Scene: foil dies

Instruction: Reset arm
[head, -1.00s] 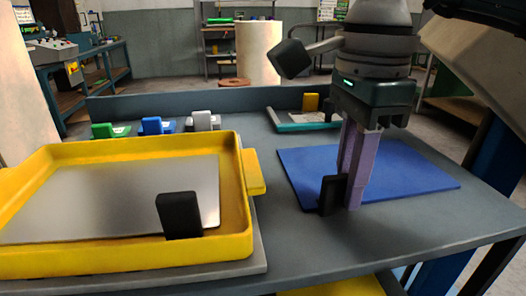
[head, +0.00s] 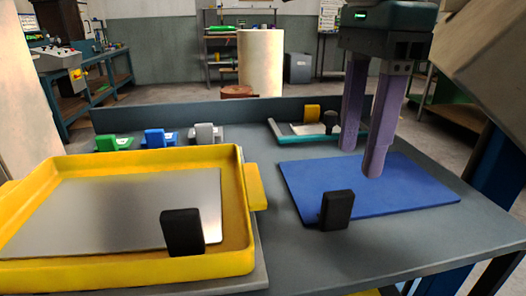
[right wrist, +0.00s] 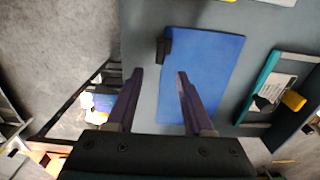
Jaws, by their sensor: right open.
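My right gripper (head: 362,160) is open and empty, raised above the blue mat (head: 410,190) with its two purple fingers apart. In the right wrist view its fingers (right wrist: 158,75) point toward the mat (right wrist: 205,65). A black block (head: 337,210) stands upright at the mat's near left edge, apart from the gripper. It also shows in the right wrist view (right wrist: 162,50). My left gripper is in neither view.
A yellow tray (head: 250,215) with a metal plate (head: 110,205) and a second black block (head: 182,232) is at left. Green (head: 113,142), blue (head: 158,138) and grey (head: 206,133) pieces stand behind it. A teal-edged tray (head: 290,138) lies at the back.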

